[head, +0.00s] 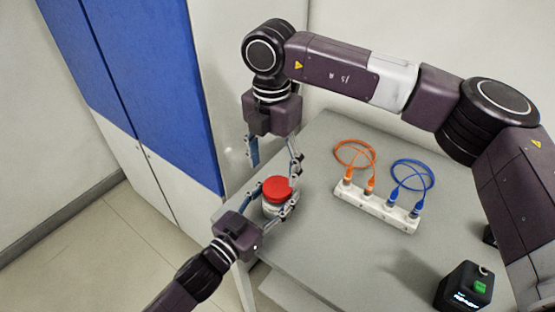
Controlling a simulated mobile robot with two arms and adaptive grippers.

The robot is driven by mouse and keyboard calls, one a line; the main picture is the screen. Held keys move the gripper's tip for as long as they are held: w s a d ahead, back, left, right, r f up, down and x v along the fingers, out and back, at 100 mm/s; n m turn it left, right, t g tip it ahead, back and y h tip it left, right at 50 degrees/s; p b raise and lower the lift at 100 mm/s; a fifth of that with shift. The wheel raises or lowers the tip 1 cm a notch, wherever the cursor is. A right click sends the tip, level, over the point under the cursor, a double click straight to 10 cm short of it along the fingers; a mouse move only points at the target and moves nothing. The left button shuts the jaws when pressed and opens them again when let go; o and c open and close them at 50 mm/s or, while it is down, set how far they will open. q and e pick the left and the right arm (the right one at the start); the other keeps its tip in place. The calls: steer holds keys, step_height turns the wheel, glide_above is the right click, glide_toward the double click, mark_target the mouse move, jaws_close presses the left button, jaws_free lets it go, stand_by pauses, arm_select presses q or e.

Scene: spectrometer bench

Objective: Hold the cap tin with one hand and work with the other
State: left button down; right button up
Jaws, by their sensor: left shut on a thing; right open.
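The cap tin (272,209) is a small white jar with a red lid (277,189), upright near the left edge of the grey bench. My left gripper (271,199) reaches in from the lower left and is shut on the cap tin, with a finger on either side of it. My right gripper (274,168) comes down from above. It is open, its fingers wide apart, behind and above the tin. One right finger is close to the red lid; I cannot tell whether it touches. The tin's contents are hidden.
A white holder (376,208) with orange (355,153) and blue (413,174) cables stands mid-bench. A black device (463,288) with a lit screen stands at the lower right. A blue and white cabinet (150,80) is at the left. The bench front (330,255) is clear.

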mark_target(278, 186)
steer(key=shift+d+r, duration=0.1)
steer(key=shift+r, duration=0.6)
steer(key=shift+w+d+r+m, duration=0.2)
steer(key=shift+d+r+m, duration=0.1)
steer(key=shift+r, duration=0.1)
steer(key=shift+f, duration=3.95)
steer(key=shift+c, duration=0.4)
steer(key=c, duration=1.2)
steer(key=o, duration=1.3)
